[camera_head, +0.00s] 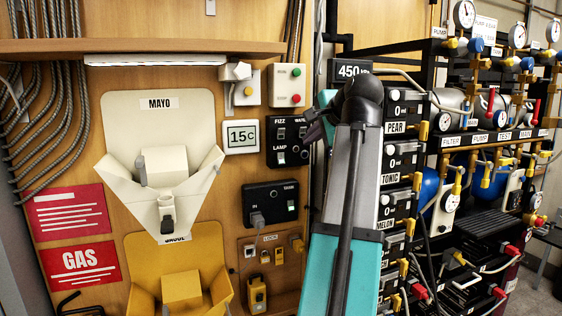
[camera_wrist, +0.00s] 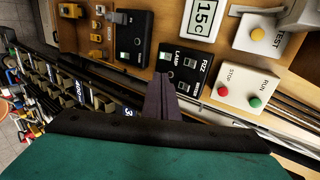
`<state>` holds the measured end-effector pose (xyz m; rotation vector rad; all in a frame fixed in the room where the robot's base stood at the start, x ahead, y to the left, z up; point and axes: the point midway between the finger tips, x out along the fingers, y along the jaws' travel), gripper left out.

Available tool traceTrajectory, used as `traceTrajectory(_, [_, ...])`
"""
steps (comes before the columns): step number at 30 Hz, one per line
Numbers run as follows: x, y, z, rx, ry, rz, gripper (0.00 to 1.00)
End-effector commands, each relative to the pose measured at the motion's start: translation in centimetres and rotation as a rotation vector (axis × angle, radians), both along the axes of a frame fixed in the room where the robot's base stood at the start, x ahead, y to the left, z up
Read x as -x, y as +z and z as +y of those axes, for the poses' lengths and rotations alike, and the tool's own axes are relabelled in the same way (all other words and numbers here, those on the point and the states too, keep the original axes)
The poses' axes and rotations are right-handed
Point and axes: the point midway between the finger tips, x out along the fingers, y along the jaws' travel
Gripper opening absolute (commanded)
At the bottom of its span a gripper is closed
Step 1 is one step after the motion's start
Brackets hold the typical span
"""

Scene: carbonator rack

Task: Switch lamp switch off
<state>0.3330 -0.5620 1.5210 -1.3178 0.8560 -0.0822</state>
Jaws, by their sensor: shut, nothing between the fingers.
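The black switch panel (camera_head: 289,142) on the wooden wall carries labels that read FIZZ and LAMP, with small rocker switches and a round knob. The lamp switch (camera_head: 281,157) is the rocker beside the LAMP label, low on the panel's left side. Its rocker position is too small to tell. The panel also shows in the wrist view (camera_wrist: 184,74), turned on its side. My gripper (camera_head: 314,122) is just right of the panel in the head view. In the wrist view my gripper (camera_wrist: 160,80) is shut and empty, its fingertips overlapping the panel's near edge. Contact cannot be told.
A box with red and green buttons (camera_head: 286,85) sits above the panel. A 15c display (camera_head: 241,136) is to its left. Another black switch panel (camera_head: 271,204) is below. The black rack with labelled units (camera_head: 397,165) stands close on the right, behind my arm.

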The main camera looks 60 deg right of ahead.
Motion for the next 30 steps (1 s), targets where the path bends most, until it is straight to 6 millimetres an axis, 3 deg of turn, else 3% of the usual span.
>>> traceTrajectory(14, [-0.1, -0.2, -0.3, -0.001, -0.003, 0.000, 0.00])
traceTrajectory(30, [-3.8, -2.7, -3.0, -0.001, -0.003, -0.001, 0.00])
